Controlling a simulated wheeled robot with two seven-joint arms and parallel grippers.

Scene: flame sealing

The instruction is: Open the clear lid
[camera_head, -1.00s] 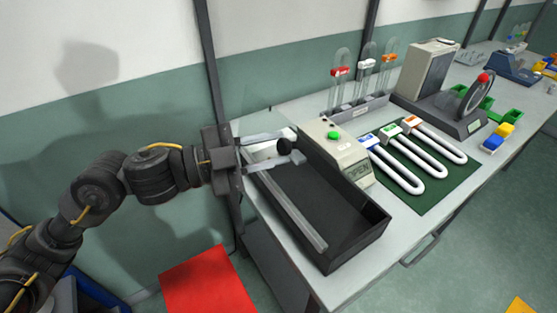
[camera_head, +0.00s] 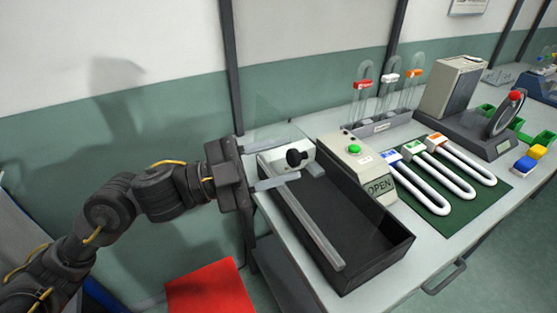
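A dark open-topped box (camera_head: 370,262) stands on the bench, with a pale bar (camera_head: 310,228) running along its left part. A black knob (camera_head: 296,158) on a pale fitting sits at the box's back left end. The clear lid (camera_head: 278,122) is hard to make out; a faint transparent panel shows upright behind the knob. My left gripper (camera_head: 285,162) reaches in from the left. Its two fingers are apart, with the knob near their tips, and I cannot tell whether they touch it. My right gripper is not in view.
A pale control block (camera_head: 355,172) with a green button and an "OPEN" display stands beside the box. White U-shaped tubes lie on a green mat (camera_head: 475,197). A tube rack (camera_head: 385,127) stands behind. A red panel (camera_head: 210,288) is below, left of the bench.

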